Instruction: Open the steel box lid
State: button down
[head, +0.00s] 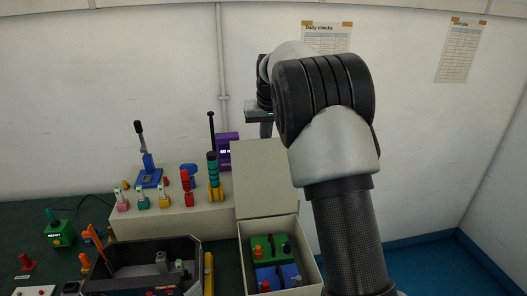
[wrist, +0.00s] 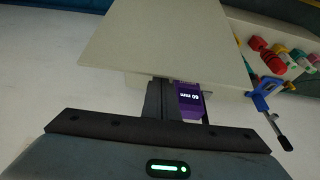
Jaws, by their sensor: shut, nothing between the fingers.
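The steel box (head: 243,262) is beige and stands at the bottom centre of the head view. Its lid (head: 268,180) stands raised at the back edge, so the box is open, with green and blue units visible inside. In the wrist view the lid (wrist: 165,45) is a broad pale panel beyond the fingers. My gripper (head: 266,132) is above the lid's top edge in the head view, its fingers pointing down. It is shut and empty; its dark fingers also show in the wrist view (wrist: 160,92). Whether the fingertips touch the lid cannot be told.
A purple device with a display (head: 228,150) stands just left of the gripper. A beige riser (head: 170,220) holds a blue lever clamp (head: 148,172) and several coloured handles. A dark open tray (head: 190,250) lies left of the box. My forearm crosses the right side.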

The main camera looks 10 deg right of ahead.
aim_at(268, 153)
jog(key=shift+t, duration=0.8)
jog(key=s+b, duration=0.4)
jog(key=s+r+b, duration=0.1)
jog(key=s+b, duration=0.1)
jog(key=shift+s, duration=0.4)
